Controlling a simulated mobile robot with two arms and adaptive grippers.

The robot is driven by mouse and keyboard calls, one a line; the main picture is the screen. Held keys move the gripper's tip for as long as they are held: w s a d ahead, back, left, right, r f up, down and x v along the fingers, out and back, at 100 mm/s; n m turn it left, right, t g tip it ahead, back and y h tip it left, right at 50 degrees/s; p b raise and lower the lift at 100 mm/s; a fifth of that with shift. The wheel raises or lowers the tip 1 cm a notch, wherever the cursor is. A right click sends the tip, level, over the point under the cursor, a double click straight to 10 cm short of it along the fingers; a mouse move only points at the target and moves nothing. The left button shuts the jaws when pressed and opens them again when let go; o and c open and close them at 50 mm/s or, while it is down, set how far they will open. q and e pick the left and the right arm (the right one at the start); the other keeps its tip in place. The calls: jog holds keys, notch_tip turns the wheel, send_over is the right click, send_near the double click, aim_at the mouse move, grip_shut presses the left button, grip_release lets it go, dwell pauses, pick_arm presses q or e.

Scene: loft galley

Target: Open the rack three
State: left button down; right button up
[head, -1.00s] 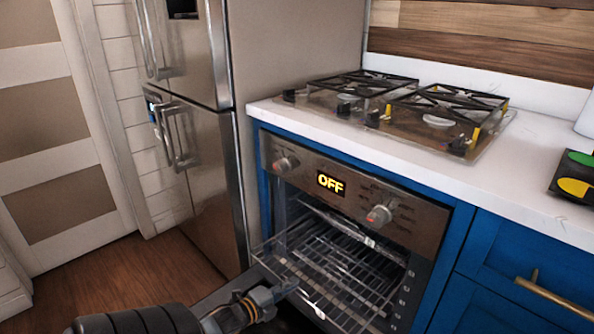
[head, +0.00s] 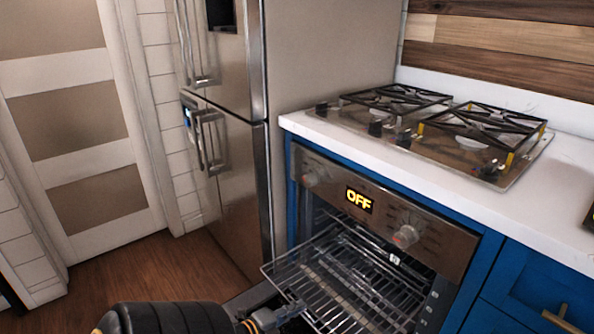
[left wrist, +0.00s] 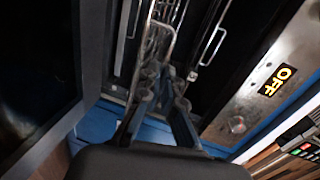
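The oven (head: 420,245) has its front open, and a wire rack (head: 330,285) sticks out of it over the lowered door. The rack's wires also show in the left wrist view (left wrist: 158,35). My left gripper (head: 284,314) is at the rack's front edge, low in the head view. In the left wrist view its two fingers (left wrist: 163,78) come together around the rack's front wire, and they look closed on it. The exact contact is partly hidden by the fingers. My right gripper is not in view.
The oven's control panel (head: 385,218) has knobs and an OFF display above the opening. A steel fridge (head: 235,180) stands close on the left. A gas cooktop (head: 450,140) sits on the white counter (head: 530,210). Wooden floor (head: 130,275) is clear at left.

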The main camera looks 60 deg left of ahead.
pick_arm(q)
jog(key=shift+d+f, duration=0.1)
jog(key=c, duration=1.8)
grip_release()
jog(key=shift+c, duration=0.2)
jog(key=v, duration=1.2)
